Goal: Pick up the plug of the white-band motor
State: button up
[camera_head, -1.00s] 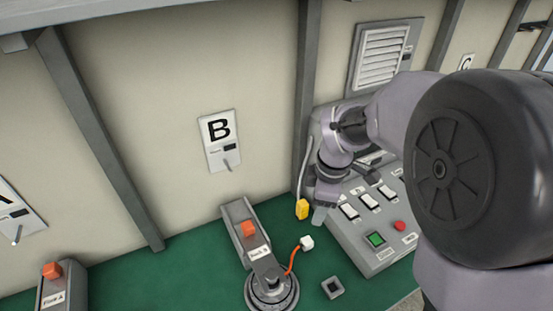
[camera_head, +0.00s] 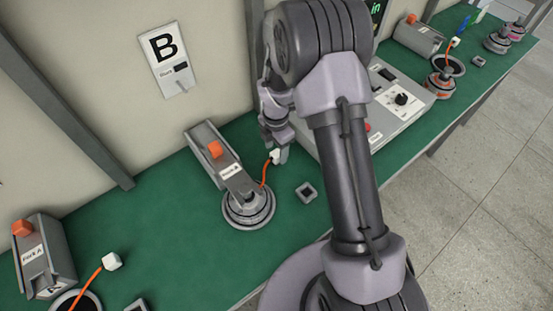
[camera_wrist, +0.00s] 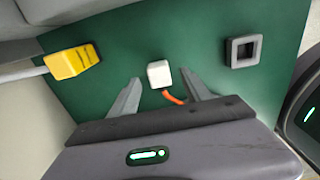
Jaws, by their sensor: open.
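A white plug (camera_head: 275,155) on an orange cable sits beside the hub motor (camera_head: 249,208) at bench B. That motor is a round grey disc with ringed bands; I cannot clearly tell a white band on it. In the wrist view the white plug (camera_wrist: 158,73) shows between the fingertips of my gripper (camera_wrist: 160,76), with its orange cable (camera_wrist: 173,98) running back under the gripper. My gripper is open, with a gap on both sides of the plug. In the head view my gripper (camera_head: 276,139) is close to the plug, partly hidden by my arm.
A yellow connector (camera_wrist: 74,62) is to the left in the wrist view. A square grey socket (camera_head: 306,192) lies right of the motor. A control panel (camera_head: 385,112) stands behind my arm. Another white plug (camera_head: 111,261) is at fixture A. Green bench is clear between A and B.

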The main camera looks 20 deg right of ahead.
aim_at(277, 153)
notch_tip(277, 153, down, 3)
jog(key=shift+w+d+f+b, duration=0.1)
jog(key=shift+f+b, duration=0.1)
jog(key=shift+b, duration=0.2)
jog(key=shift+r, duration=0.15)
jog(key=shift+c, duration=0.3)
grip_shut()
